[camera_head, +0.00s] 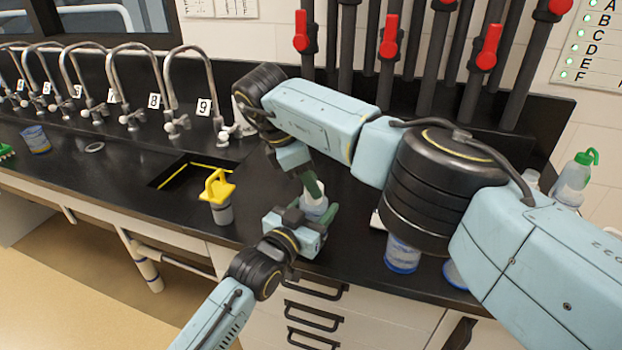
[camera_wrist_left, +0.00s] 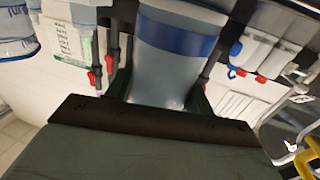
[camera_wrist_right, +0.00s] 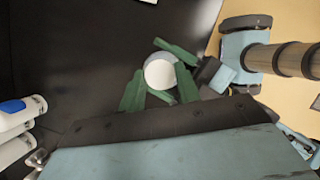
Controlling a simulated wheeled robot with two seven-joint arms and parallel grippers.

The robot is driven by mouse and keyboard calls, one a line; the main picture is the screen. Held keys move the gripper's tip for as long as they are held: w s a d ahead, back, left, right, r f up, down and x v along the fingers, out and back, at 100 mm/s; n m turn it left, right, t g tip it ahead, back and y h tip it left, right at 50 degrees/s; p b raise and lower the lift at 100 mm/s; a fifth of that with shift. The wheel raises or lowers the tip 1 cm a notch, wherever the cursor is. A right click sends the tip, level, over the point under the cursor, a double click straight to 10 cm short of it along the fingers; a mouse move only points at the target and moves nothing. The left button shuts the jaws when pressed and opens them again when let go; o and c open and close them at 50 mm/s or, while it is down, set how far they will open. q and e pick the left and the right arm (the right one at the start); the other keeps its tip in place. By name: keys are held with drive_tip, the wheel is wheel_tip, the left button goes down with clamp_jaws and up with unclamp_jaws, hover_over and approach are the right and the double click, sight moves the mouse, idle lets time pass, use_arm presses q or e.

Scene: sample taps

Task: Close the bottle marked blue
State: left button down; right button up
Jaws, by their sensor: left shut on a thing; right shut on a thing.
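A pale translucent bottle (camera_head: 313,208) stands near the counter's front edge in the head view. In the left wrist view the bottle (camera_wrist_left: 175,62) shows a blue band (camera_wrist_left: 176,36) around it. My left gripper (camera_head: 319,216) is shut around its body from the front. My right gripper (camera_head: 311,188) reaches down from above and is shut at the bottle's top. In the right wrist view a round white cap (camera_wrist_right: 160,74) sits between its green fingers, over the bottle. The fingers hide the bottle's neck, so I cannot tell how the cap sits on it.
A yellow-topped container (camera_head: 219,199) stands left of the grippers, beside a yellow-edged sink opening (camera_head: 172,180). Blue-labelled containers (camera_head: 402,256) stand under my right arm. A green-topped wash bottle (camera_head: 572,182) is at the right. Numbered taps (camera_head: 207,80) line the back left.

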drive_tip(key=shift+m, duration=0.4)
drive_tip(key=o, duration=0.9)
drive_tip(key=shift+r, duration=2.3)
